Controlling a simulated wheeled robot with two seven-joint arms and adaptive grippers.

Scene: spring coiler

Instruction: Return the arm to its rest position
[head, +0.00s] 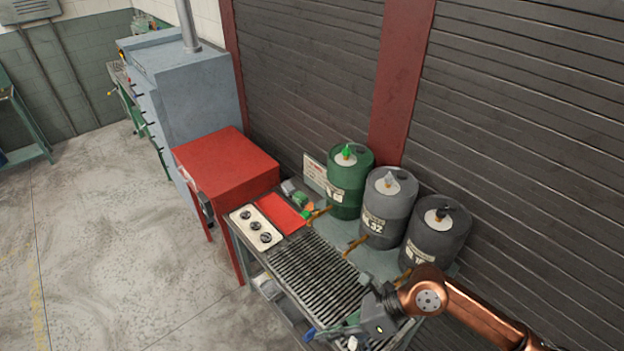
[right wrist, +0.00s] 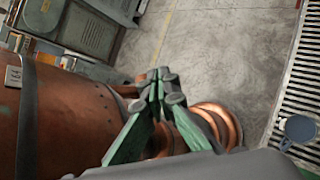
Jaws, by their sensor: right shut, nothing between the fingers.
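My right arm (head: 470,310), copper-coloured, comes in from the lower right in the head view. Its dark gripper (head: 358,334) is over the near right end of the grated bench, and its fingertips are hard to make out there. In the right wrist view the green and grey fingers of my right gripper (right wrist: 158,88) are together, with nothing between them. Copper-coloured round parts lie behind and beside the fingers in that view. My left gripper is not in view.
The grated bench (head: 310,270) carries a green drum (head: 345,195), a grey drum (head: 385,222) and a dark drum (head: 430,250) along its back. A red cabinet (head: 225,160) and a blue-grey cabinet (head: 190,95) stand left. The floor (head: 110,240) at left is clear.

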